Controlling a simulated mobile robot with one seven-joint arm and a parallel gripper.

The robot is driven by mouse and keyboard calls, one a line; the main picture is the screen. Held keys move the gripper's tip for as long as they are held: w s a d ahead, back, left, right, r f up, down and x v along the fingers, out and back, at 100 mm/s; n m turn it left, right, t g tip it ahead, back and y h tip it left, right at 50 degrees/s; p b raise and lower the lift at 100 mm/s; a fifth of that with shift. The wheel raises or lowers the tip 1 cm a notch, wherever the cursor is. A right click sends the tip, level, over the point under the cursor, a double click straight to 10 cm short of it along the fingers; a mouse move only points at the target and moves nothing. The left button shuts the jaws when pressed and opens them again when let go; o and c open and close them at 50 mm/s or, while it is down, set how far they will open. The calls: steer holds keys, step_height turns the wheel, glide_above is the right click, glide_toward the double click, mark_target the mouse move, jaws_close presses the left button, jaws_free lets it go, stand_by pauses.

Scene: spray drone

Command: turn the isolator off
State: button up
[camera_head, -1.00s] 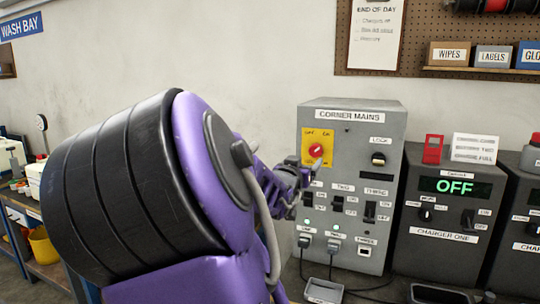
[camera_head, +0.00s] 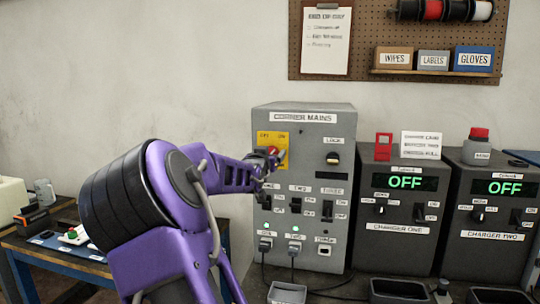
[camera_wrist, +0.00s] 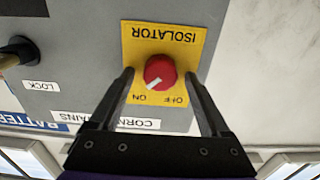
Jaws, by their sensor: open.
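The isolator is a round red knob on a yellow plate (camera_head: 283,137) at the upper left of the grey CORNER MAINS box (camera_head: 300,112). In the wrist view the red knob (camera_wrist: 160,72) appears upside down, its white mark pointing toward the ON label (camera_wrist: 139,97) rather than the OFF label (camera_wrist: 177,100). My gripper (camera_wrist: 160,78) is open, one finger on each side of the knob, with gaps visible. I cannot tell how deep the fingertips reach. In the head view my gripper (camera_head: 268,161) partly hides the knob and plate.
The box also carries a LOCK switch (camera_head: 333,158), a row of switches below and plugged cables. CHARGER ONE (camera_head: 405,218) and CHARGER TWO (camera_head: 492,220) stand to the right, both showing OFF. Small trays lie in front. The wall left of the box is bare.

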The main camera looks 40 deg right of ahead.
steer(key=shift+w+d, duration=0.1)
jaws_close()
stand_by(0.5)
